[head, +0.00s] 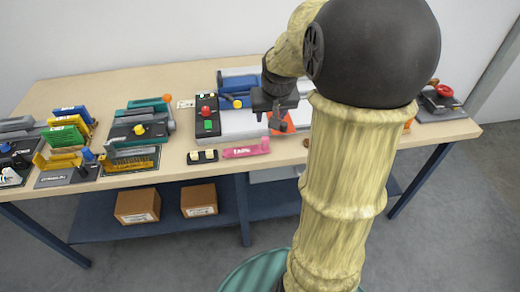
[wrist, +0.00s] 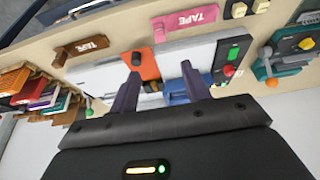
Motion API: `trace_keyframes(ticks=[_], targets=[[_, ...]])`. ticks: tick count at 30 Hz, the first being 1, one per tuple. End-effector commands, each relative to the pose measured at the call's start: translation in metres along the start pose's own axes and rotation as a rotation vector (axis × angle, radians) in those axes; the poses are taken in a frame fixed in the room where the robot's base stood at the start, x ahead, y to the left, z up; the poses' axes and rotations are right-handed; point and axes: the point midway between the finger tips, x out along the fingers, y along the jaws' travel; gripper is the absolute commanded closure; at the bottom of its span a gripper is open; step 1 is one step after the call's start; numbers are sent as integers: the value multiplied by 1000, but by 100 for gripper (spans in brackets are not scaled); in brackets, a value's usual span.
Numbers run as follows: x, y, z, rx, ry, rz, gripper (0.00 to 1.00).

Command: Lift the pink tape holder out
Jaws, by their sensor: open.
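The pink tape holder (head: 246,150), marked TAPE, lies near the table's front edge in the head view. It also shows at the top of the wrist view (wrist: 187,20). My gripper (head: 281,118) is above the grey and blue machine, behind and to the right of the pink holder. In the wrist view its two fingers (wrist: 161,68) stand apart with nothing held between them. The pink holder is beyond the fingertips and apart from them. Nothing covers it in either view.
A brown tape holder (wrist: 85,47) and an orange piece (wrist: 142,65) are near the machine (wrist: 203,50). A black block with pale buttons (head: 202,156) sits left of the pink holder. Several coloured tools crowd the table's left. My arm hides part of the right side.

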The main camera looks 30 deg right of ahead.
Motion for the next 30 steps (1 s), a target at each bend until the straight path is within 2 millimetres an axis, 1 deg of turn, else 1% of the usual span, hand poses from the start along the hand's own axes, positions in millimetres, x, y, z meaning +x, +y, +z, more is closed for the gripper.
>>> trace_keyframes(ticks=[2,5,22,26,30], targets=[[2,0,0,0,-1,0,53],[12,0,1,1,-3,-1,53],[110,-1,1,-1,-4,-1,53],[122,0,1,-1,-2,-1,53],[123,0,0,0,0,0,53]])
